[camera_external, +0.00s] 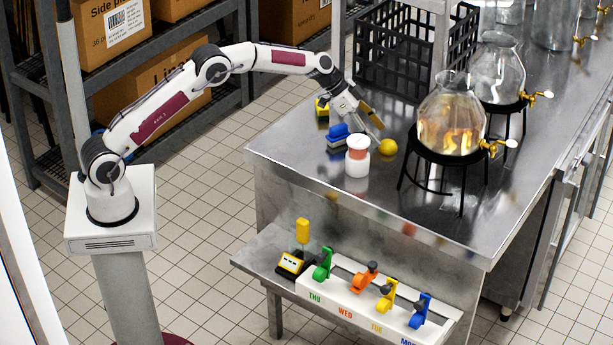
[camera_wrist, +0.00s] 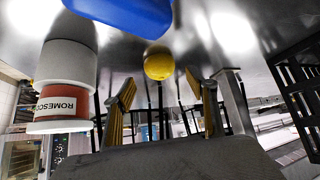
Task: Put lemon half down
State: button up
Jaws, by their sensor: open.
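The lemon half (camera_external: 388,147) is a yellow rounded piece resting on the steel counter (camera_external: 300,157), just right of my gripper's fingertips. It also shows in the wrist view (camera_wrist: 159,63), beyond the gap between the fingers and apart from them. My gripper (camera_external: 366,119) is over the counter, tilted down toward the lemon half. In the wrist view my gripper (camera_wrist: 165,98) has its two yellow-padded fingers spread, with nothing between them. The lemon's cut face cannot be made out.
A white jar with a red band labelled Romesco (camera_external: 357,156) stands left of the lemon half. A blue block-like object (camera_external: 338,138) lies behind the jar. A glass dispenser (camera_external: 451,118) on a black stand is close on the right. A black crate (camera_external: 408,60) stands behind.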

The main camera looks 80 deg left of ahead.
jog(key=v, duration=0.8)
dwell(0.9)
